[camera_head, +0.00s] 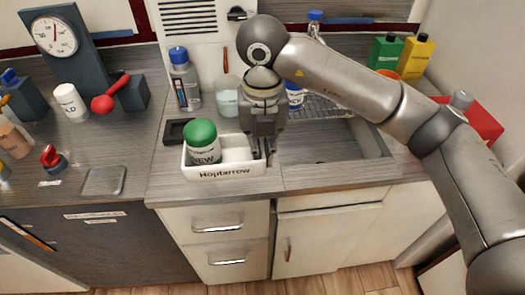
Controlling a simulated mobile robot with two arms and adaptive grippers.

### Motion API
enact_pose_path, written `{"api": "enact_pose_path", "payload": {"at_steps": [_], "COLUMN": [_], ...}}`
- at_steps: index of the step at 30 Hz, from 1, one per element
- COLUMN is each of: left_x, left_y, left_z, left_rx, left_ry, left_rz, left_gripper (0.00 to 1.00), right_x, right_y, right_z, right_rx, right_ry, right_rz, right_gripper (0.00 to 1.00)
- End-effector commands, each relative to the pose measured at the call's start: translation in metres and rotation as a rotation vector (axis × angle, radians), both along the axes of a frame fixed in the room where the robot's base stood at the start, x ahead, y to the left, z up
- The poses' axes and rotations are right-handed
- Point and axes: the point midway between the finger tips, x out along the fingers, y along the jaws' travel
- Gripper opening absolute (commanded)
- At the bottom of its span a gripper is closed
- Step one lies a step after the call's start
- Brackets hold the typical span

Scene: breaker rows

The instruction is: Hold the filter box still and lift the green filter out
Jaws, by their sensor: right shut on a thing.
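The filter box (224,171) is a white open box with dark lettering on its front, standing on the counter near its front edge. The green filter (201,140), a cylinder with a green top and a white band marked "NEW", stands upright in the box's left part. The right part of the box looks empty. My right gripper (263,158) points down at the box's right end and is shut on its right wall; the fingertips partly hide that wall. My left gripper is not in view.
A dark tray (178,131) lies just behind the box on the left. A clear cup (227,98) and a blue-capped bottle (184,78) stand behind. A sink (335,140) is at the right. The counter left of the box is clear nearby.

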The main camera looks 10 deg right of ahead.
Motion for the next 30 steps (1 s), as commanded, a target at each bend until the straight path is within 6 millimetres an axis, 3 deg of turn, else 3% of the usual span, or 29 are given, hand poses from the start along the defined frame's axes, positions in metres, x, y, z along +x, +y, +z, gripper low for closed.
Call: {"api": "enact_pose_path", "payload": {"at_steps": [30], "left_x": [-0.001], "left_y": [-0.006], "left_z": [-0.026], "left_rx": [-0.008], "left_ry": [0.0], "left_rz": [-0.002], "left_gripper": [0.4], "right_x": [0.03], "right_y": [-0.002], "right_z": [-0.026], "right_rx": [0.003], "right_ry": [-0.003], "right_rz": [0.0], "right_gripper": [0.0]}}
